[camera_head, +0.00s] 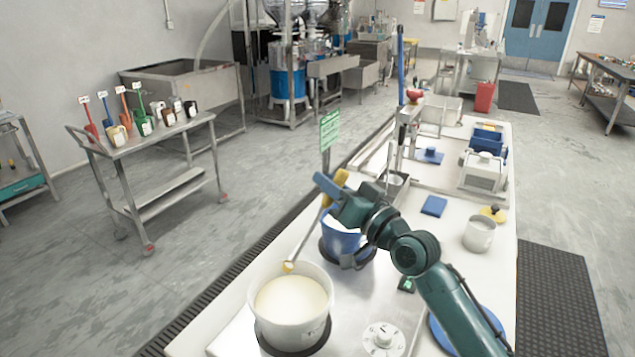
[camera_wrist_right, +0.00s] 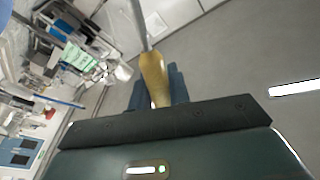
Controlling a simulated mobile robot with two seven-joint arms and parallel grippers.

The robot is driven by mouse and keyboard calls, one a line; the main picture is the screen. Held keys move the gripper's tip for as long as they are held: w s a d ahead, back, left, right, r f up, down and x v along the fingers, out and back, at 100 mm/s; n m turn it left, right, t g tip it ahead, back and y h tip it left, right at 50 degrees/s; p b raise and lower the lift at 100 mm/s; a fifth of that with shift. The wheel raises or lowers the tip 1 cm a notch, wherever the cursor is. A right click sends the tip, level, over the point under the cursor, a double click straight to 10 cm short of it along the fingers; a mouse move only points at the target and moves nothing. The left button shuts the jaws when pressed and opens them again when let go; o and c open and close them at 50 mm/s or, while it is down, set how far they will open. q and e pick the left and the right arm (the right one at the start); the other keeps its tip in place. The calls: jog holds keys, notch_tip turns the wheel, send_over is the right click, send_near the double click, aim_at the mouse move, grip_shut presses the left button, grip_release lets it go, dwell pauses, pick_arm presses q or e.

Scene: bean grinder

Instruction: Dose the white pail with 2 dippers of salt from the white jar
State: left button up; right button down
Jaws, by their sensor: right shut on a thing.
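My right gripper (camera_head: 332,190) is shut on the yellow handle of a dipper (camera_head: 310,235). The yellow handle (camera_wrist_right: 154,75) also shows between the fingers in the right wrist view. The dipper's rod slants down left to a small yellowish end (camera_head: 288,267) at the far rim of the white pail (camera_head: 290,325). I cannot tell whether the dipper holds salt. The pail stands upright with a pale cream fill inside. A white jar (camera_head: 479,237) stands farther right on the table, with a yellow-topped piece beside it. My left gripper is not in view.
A blue pail (camera_head: 340,243) stands just behind the white pail, partly behind my right gripper. A white dial (camera_head: 383,337) lies at the front. A green sign (camera_head: 330,130) stands on a post behind the gripper.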

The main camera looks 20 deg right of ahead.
pick_arm(q)
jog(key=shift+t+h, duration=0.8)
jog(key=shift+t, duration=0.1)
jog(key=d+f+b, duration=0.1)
jog(key=b, duration=0.3)
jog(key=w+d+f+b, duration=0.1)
jog(key=b, duration=0.3)
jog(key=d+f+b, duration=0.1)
jog(key=b, duration=0.3)
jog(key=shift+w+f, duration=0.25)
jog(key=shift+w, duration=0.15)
pick_arm(e)
jog(key=d+f+m+t+h, duration=0.3)
jog(key=d+f+m, duration=0.5)
jog(key=f+m, duration=0.2)
jog(key=shift+w+m+t+h, duration=0.3)
jog(key=shift+w+m+h, duration=0.1)
jog(key=shift+m, duration=0.1)
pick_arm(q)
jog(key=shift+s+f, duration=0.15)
pick_arm(e)
jog(key=shift+f, duration=0.1)
jog(key=shift+s+d, duration=0.1)
jog(key=shift+d, duration=0.05)
